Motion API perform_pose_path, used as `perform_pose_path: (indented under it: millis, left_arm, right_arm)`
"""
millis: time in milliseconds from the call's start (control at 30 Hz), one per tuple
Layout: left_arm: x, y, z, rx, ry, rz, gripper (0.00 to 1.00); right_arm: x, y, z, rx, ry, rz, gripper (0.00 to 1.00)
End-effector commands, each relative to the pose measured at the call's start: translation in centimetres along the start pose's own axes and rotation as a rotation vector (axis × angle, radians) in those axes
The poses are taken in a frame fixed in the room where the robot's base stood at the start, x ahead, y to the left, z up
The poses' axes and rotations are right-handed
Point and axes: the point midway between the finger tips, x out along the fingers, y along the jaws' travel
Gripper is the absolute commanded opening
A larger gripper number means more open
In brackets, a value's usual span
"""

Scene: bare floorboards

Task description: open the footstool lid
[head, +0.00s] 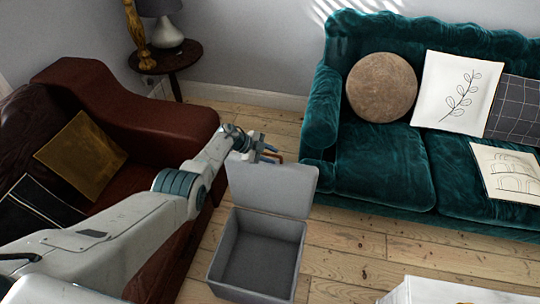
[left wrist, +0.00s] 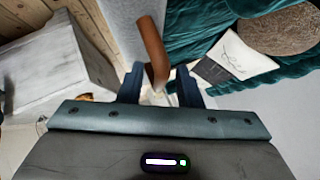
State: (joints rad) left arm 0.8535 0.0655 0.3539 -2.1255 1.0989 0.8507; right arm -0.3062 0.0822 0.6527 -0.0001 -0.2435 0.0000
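The grey footstool (head: 215,262) stands on the floorboards, an open box with an empty-looking inside. Its lid (head: 272,190) is raised, standing roughly upright along the far edge. My left gripper (head: 266,152) is at the lid's top edge, by a tan strap (head: 270,158). In the left wrist view the strap (left wrist: 153,45) reaches down between the two dark blue fingers (left wrist: 160,88), beside the grey lid panel (left wrist: 122,25). The fingers are apart, with a gap showing beside the strap. My right gripper is in neither view.
A teal sofa (head: 380,165) with cushions stands right of the footstool. A dark red armchair (head: 155,125) is at the left. A small round side table (head: 172,58) stands behind. A white surface (head: 440,290) is at bottom right. Floor between footstool and sofa is clear.

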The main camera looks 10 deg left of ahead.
Motion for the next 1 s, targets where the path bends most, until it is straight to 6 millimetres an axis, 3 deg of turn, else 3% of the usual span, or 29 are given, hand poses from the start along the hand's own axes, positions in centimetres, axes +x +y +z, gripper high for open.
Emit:
perform_pose_path:
  millis: [233, 367, 633, 1000]
  left_arm:
    - [-0.1, 0.2, 0.0, -0.001, 0.000, 0.003, 0.32]
    - [-1.1, 0.1, -0.1, -0.001, 0.000, 0.002, 0.32]
    - [-5.8, 0.0, -0.1, 0.001, -0.002, 0.000, 0.32]
    - [-10.3, 0.1, 0.0, 0.001, -0.001, 0.000, 0.32]
  right_arm:
    - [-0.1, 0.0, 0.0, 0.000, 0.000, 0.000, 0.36]
    - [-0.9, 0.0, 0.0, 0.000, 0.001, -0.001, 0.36]
    - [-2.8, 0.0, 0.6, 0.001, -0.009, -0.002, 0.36]
    - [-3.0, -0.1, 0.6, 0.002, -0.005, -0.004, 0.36]
